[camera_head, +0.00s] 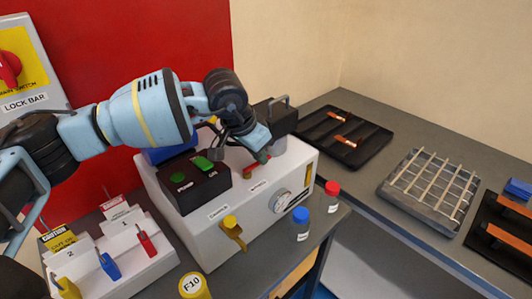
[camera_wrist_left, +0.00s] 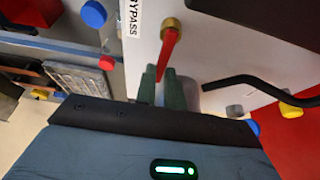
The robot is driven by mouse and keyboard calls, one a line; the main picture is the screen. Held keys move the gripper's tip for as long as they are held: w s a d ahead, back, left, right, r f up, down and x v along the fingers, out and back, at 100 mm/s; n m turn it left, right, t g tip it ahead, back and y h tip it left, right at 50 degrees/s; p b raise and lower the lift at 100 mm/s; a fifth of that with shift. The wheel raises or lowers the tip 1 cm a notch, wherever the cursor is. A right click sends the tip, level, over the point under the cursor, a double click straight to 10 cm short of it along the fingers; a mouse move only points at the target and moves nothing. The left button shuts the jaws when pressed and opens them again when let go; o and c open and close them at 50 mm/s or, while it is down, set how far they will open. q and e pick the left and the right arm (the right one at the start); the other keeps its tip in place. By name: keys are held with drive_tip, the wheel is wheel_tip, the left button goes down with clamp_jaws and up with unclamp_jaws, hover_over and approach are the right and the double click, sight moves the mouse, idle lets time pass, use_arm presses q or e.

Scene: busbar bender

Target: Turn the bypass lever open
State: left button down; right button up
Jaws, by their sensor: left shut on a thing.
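The bypass lever (camera_head: 258,162) is a short red handle on a brass pivot, on top of the white machine (camera_head: 205,222). In the left wrist view the red lever (camera_wrist_left: 168,45) runs from its brass pivot down between my two greenish fingers, beside the "BYPASS" label (camera_wrist_left: 131,18). My left gripper (camera_head: 263,157) reaches over the machine from the left and is shut on the lever; it also shows in the wrist view (camera_wrist_left: 161,88). The fingers partly hide the lever's free end. My right gripper is not in view.
A black box with green buttons (camera_head: 194,186), a gauge (camera_head: 281,201) and a yellow lever (camera_head: 233,230) are on the machine. Bottles with red (camera_head: 332,189) and blue (camera_head: 302,213) caps stand at its right. A lockout rack (camera_head: 120,252) is at left; trays (camera_head: 344,155) lie on the back bench.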

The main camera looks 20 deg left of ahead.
sight(248, 168)
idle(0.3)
use_arm(q)
drive_tip(key=c, duration=1.5)
unclamp_jaws()
drive_tip(key=shift+v, duration=3.9)
